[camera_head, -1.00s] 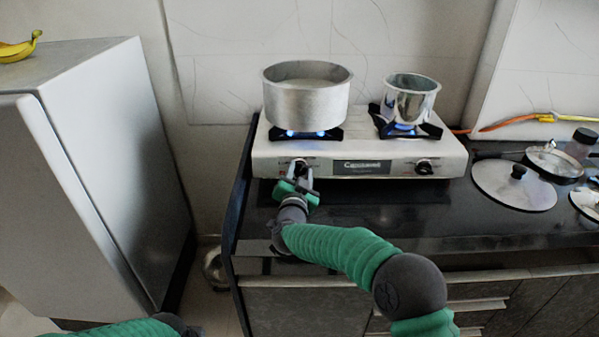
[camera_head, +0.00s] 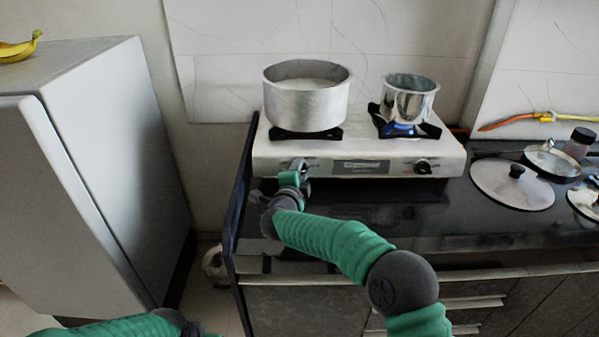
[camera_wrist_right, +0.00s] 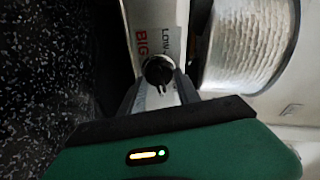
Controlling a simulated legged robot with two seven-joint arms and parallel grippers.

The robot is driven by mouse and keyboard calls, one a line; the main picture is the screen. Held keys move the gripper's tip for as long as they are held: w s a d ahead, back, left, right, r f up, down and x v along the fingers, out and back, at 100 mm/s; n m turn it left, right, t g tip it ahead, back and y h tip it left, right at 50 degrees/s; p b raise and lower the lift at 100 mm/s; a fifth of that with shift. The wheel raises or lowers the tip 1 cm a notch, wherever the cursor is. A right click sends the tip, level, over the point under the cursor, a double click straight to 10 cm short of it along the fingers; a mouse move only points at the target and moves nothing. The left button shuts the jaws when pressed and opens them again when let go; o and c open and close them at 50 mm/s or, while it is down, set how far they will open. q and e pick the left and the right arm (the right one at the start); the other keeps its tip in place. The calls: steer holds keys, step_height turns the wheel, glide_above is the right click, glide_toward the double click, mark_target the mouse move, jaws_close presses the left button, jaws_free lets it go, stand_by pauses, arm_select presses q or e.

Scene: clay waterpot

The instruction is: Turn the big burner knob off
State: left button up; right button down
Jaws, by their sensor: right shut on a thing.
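The stove (camera_head: 447,160) has two knobs on its front panel. The big burner knob (camera_wrist_right: 158,70) is dark and sits by the printed words BIG and LOW in the right wrist view. My right gripper (camera_wrist_right: 158,90) is shut on this knob, one finger on each side. In the head view, my right gripper (camera_head: 296,168) is at the left knob and mostly hides it. The wrist is rolled. No flame shows under the big pot (camera_head: 307,105). My left arm enters at the bottom left, with its gripper out of view.
A small steel pot (camera_head: 410,101) stands on the right burner, with a blue flame (camera_head: 403,129) below. The right knob (camera_head: 423,167) is free. A lid (camera_head: 512,186) and a pan (camera_head: 553,161) lie to the right. A grey cabinet (camera_head: 100,160) stands left.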

steer(key=shift+f+m, duration=0.25)
steer(key=shift+m, duration=0.65)
steer(key=shift+s+f, duration=0.1)
steer(key=shift+f, duration=0.05)
steer(key=c, duration=1.3)
jaws_free()
steer(key=shift+g, duration=0.3)
steer(key=o, duration=0.4)
steer(key=shift+d, duration=0.1)
steer(key=shift+o, duration=0.2)
steer(key=shift+r, duration=0.2)
steer(key=p+v, duration=0.1)
steer(key=v, duration=1.5)
steer(key=shift+s+p, duration=0.3)
steer(key=shift+s, duration=0.1)
